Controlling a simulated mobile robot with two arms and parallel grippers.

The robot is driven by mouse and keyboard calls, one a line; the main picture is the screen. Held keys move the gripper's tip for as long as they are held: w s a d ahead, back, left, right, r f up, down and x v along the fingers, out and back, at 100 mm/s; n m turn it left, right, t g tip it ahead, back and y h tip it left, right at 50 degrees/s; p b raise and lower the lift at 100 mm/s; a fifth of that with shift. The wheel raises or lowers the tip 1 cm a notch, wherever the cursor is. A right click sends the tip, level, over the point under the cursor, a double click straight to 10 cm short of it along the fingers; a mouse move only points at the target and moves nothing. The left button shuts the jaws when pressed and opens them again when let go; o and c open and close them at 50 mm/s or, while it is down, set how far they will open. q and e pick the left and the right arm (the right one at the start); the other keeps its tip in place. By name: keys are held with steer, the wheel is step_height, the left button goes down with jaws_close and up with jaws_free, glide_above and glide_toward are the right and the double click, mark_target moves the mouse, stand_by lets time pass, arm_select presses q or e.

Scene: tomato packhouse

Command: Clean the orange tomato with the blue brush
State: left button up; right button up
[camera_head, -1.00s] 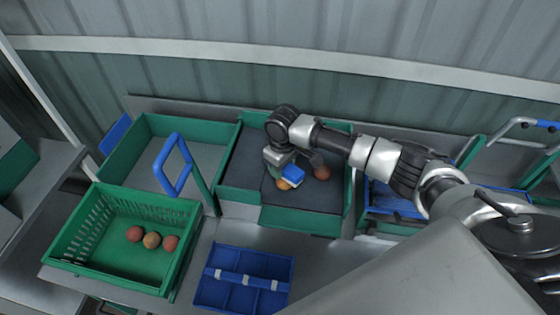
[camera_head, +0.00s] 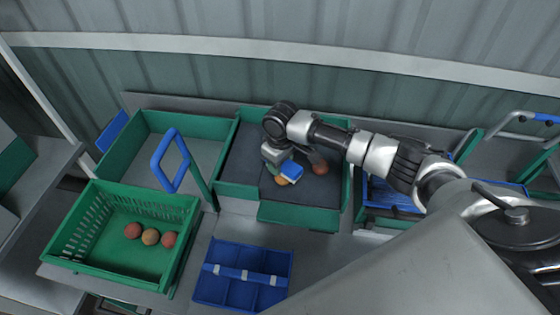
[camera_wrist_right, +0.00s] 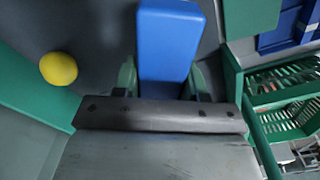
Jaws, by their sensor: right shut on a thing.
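My right gripper (camera_head: 281,164) is shut on the blue brush (camera_head: 292,170), above the dark-floored green tray (camera_head: 300,217). In the right wrist view the brush (camera_wrist_right: 168,45) shows as a blue block between the green fingers (camera_wrist_right: 160,80). In the right wrist view the tomato (camera_wrist_right: 58,68) looks yellow and stands apart to the left of the brush. Whether the brush's hidden underside touches anything cannot be told. My left gripper is not in view.
A reddish tomato (camera_head: 320,168) lies in the same tray, right of the brush. A green crate (camera_head: 110,269) at front left holds three tomatoes. A blue divided tray (camera_head: 242,273) stands in front. An empty green-walled bay (camera_head: 190,140) lies to the left.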

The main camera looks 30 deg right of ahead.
steer(key=shift+f, duration=0.2)
steer(key=shift+w, duration=0.1)
steer(key=shift+w+a+b, duration=0.25)
steer(key=shift+w, duration=0.25)
steer(key=shift+w+a+b, duration=0.2)
steer(key=shift+w+b, duration=0.05)
steer(key=shift+w, duration=0.2)
steer(key=shift+s+d+r+p, duration=0.1)
steer(key=shift+s+d+p, duration=0.1)
steer(key=shift+s+p, duration=0.3)
steer(key=shift+s+d+p, duration=0.2)
steer(key=shift+s+p, duration=0.4)
steer(key=shift+s, duration=0.1)
steer(key=shift+s+d, duration=0.1)
steer(key=shift+s, duration=0.1)
steer(key=shift+s+d+f, duration=0.2)
steer(key=shift+s+f, duration=0.05)
steer(key=shift+s, duration=0.3)
steer(key=shift+s+d+r, duration=0.1)
steer(key=shift+s+d, duration=0.05)
steer(key=shift+s, duration=0.35)
